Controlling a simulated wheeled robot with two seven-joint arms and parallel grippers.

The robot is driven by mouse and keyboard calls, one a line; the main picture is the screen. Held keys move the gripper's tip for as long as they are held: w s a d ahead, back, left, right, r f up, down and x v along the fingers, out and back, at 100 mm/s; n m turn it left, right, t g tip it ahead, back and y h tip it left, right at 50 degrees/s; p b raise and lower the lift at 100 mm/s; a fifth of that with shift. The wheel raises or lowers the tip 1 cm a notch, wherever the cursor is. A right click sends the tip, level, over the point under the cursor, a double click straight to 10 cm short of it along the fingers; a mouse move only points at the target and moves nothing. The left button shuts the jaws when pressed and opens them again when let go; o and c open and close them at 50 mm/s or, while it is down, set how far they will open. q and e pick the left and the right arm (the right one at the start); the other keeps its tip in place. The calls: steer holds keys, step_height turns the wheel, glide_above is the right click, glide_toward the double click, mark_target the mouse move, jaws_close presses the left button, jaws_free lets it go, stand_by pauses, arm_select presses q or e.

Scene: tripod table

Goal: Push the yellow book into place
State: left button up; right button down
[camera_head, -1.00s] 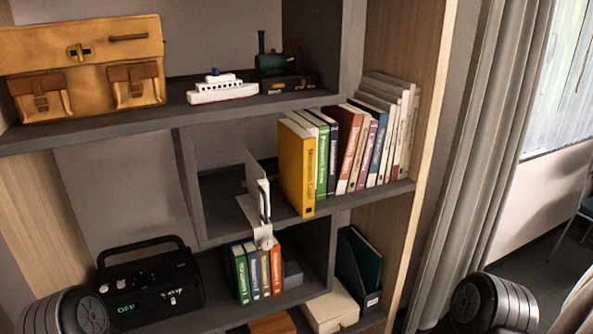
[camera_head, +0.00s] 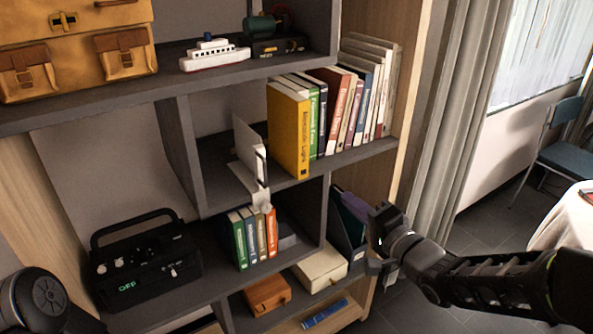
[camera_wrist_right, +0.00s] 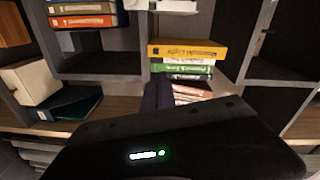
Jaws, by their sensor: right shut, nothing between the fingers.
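The yellow book (camera_head: 289,132) stands upright at the left end of a row of books on the middle shelf (camera_head: 350,157). Its spine juts out further toward me than the books beside it. In the right wrist view the yellow book (camera_wrist_right: 187,50) appears turned sideways, beyond the fingers. My right gripper (camera_head: 342,194) is shut and empty, below and to the right of the yellow book, in front of the lower shelf's right side and apart from the book. Its dark fingers also show in the right wrist view (camera_wrist_right: 158,90). My left gripper is out of view; only part of my left arm shows.
A white bookend (camera_head: 250,150) stands left of the yellow book. Green, red and white books (camera_head: 360,95) fill the row to its right. Small books (camera_head: 253,235), a black radio (camera_head: 145,260) and a dark file holder (camera_head: 347,225) sit lower. Free floor lies right of the shelf.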

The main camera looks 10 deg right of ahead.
mark_target(303, 164)
steer(key=shift+s+a+r+m+y, duration=0.1)
steer(key=shift+a+r+m+y, duration=0.15)
steer(key=shift+m, duration=0.35)
steer(key=shift+a+r+m+y, duration=0.15)
steer(key=shift+m+y, duration=0.1)
steer(key=shift+m, duration=0.35)
steer(key=p+x, duration=0.2)
steer(key=x, duration=1.2)
steer(key=shift+d, duration=0.1)
